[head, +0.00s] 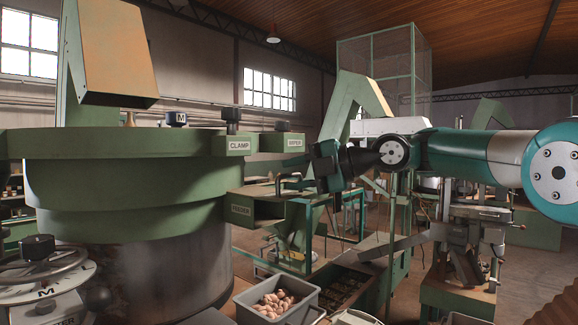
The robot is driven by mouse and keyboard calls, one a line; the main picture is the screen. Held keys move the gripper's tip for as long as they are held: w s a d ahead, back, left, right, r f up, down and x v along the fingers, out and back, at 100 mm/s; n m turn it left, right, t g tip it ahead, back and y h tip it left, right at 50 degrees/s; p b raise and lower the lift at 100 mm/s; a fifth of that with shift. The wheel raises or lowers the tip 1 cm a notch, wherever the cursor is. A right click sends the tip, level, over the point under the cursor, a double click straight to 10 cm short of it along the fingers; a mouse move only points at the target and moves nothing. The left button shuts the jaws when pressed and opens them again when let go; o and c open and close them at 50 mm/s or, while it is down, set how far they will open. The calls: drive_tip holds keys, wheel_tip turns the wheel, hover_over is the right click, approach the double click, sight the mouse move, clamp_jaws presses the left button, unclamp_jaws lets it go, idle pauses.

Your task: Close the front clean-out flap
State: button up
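A green chute box labelled FEEDER (241,210) sticks out from the side of the large round green hopper (120,165). Its dark mouth is visible. A green plate (262,190) with a dark bent handle (289,178) sits at the top of this box; it looks like the flap, but I cannot tell its exact angle. My gripper (318,166), dark and seen from the side, is just right of the handle at about the same height. My arm reaches in from the right. Whether the fingers touch the handle or are apart is too small to tell.
Labelled CLAMP (238,146) and another green block (282,142) jut out above the box. A grey bin of nuts (277,300) stands below. A handwheel (43,270) is at the lower left. A machine (465,225) stands at the right.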

drive_tip(key=shift+x, duration=0.85)
clamp_jaws()
drive_tip(key=shift+f, duration=0.1)
